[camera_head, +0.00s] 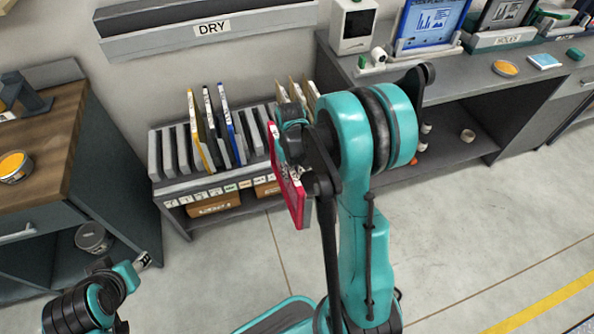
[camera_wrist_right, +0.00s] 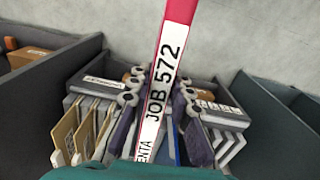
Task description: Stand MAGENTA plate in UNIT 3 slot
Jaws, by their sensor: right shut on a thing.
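The magenta plate (camera_head: 290,190) is a thin upright panel with a white label strip. My right gripper (camera_head: 292,143) is shut on it, in front of the slotted grey rack (camera_head: 172,187). In the right wrist view the magenta plate (camera_wrist_right: 181,12) shows edge-on between the fingers of my right gripper (camera_wrist_right: 158,95), its label reading "JOB 572" and "ENTA". The plate's lower end is hidden there. Slot labels on the rack's front are too small to read, so I cannot tell which is UNIT 3. My left gripper (camera_head: 142,262) is low at the left, its fingers unclear.
The rack holds yellow (camera_head: 198,130), black (camera_head: 209,120) and blue (camera_head: 228,120) plates; tan plates (camera_wrist_right: 72,130) stand at its other side. Empty grey slots lie between. A wooden-topped bench (camera_head: 55,115) is left, a grey counter (camera_head: 440,85) right. The floor in front is open.

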